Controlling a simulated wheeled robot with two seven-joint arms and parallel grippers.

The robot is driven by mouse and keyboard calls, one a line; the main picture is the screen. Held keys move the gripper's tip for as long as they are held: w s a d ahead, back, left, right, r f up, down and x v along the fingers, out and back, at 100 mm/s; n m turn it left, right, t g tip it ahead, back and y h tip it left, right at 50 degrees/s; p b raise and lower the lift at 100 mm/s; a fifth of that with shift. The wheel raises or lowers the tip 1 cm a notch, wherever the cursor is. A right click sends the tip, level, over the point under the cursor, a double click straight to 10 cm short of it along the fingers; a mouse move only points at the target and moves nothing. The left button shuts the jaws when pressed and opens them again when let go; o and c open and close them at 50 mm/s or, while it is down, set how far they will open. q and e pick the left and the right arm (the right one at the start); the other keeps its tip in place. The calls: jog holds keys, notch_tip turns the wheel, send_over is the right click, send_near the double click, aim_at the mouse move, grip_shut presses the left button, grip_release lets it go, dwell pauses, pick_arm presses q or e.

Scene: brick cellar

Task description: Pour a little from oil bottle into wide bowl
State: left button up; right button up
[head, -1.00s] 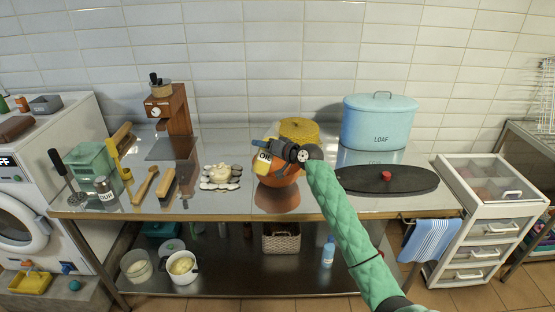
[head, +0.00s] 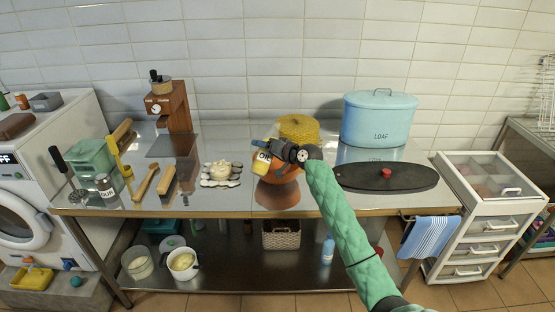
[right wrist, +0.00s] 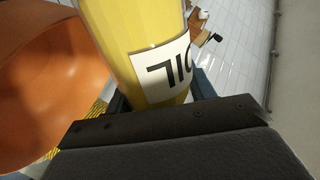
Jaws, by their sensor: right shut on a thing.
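The oil bottle (head: 263,161) is yellow with a white OIL label. My right gripper (head: 268,147) is shut on it and holds it tilted, above the worktop at the wide bowl's left side. The wide bowl (head: 284,175) is orange and stands on the steel worktop; the bottle and gripper hide part of it. In the right wrist view the bottle (right wrist: 135,35) runs up between the fingers, with the orange bowl (right wrist: 40,90) to its left. The bottle's mouth is hard to make out, and I see no stream of oil. My left gripper is out of view.
A yellow woven container (head: 299,127) stands just behind the bowl. A blue LOAF bin (head: 379,120) and a dark oval board with a red knob (head: 400,177) are to the right. Left are a stone-like trivet (head: 220,174), brushes and a coffee grinder (head: 170,107).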

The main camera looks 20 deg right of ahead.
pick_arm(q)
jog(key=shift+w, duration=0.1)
pick_arm(e)
jog(key=shift+s, duration=0.1)
jog(key=shift+d, duration=0.1)
jog(key=shift+f, duration=0.2)
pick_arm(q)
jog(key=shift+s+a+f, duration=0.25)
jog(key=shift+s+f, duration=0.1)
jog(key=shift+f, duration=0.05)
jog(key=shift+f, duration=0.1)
pick_arm(e)
jog(key=shift+s, duration=0.15)
jog(key=shift+a+f, duration=0.2)
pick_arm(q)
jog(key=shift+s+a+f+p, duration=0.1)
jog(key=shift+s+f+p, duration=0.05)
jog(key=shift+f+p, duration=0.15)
pick_arm(e)
jog(key=shift+m, duration=0.3)
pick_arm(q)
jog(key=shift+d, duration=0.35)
pick_arm(e)
jog(key=shift+f, duration=0.25)
